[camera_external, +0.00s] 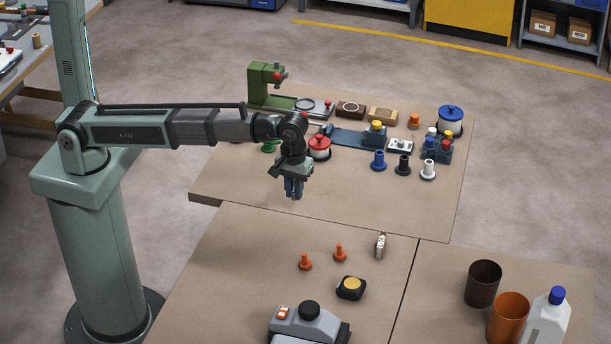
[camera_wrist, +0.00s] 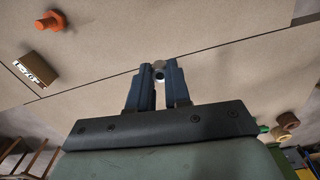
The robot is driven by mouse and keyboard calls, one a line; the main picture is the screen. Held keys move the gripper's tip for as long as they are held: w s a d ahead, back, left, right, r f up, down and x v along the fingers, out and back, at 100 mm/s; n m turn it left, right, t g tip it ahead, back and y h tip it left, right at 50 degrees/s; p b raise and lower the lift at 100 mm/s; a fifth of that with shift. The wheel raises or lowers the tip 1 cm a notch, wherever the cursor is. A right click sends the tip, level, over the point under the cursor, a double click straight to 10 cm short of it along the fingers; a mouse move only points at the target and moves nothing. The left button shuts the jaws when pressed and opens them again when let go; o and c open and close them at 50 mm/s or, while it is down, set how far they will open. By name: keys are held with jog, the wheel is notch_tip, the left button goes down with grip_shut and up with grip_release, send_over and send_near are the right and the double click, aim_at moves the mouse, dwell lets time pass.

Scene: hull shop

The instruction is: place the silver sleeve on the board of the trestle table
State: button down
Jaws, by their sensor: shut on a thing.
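My gripper (camera_external: 294,194) hangs above the front part of the back workbench, its blue fingers pointing down. In the wrist view the fingers (camera_wrist: 157,82) are shut on a small pale, ring-like piece with a dark hole, the silver sleeve (camera_wrist: 159,66). The fingers hide most of it, and I cannot make it out in the external view. A table with a grey top (camera_external: 36,62) and brown wooden legs stands at the far left; it looks like the trestle table. Its top is partly cut off by the picture edge and partly hidden by my column.
The front bench has orange bolts (camera_external: 305,262) and a grey machine (camera_external: 308,325). Cups (camera_external: 484,284) and a bottle (camera_external: 548,318) stand at right.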

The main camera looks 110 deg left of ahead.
jog(key=s+a+n, duration=0.2)
jog(key=s+a, duration=0.1)
jog(key=a, duration=0.9)
jog(key=s+a+n, duration=0.2)
jog(key=a, duration=1)
jog(key=s+a+n, duration=0.6)
jog(key=s+a, duration=0.8)
jog(key=shift+s+d+f+n, duration=0.1)
jog(key=shift+f+n, duration=0.7)
jog(key=shift+f, duration=0.85)
jog(key=shift+s+f+n, duration=0.15)
jog(key=shift+f+n, duration=0.65)
jog(key=shift+f, duration=0.8)
jog(key=shift+s+d+f+n, duration=0.1)
jog(key=shift+f+n, duration=0.7)
jog(key=shift+f, duration=0.85)
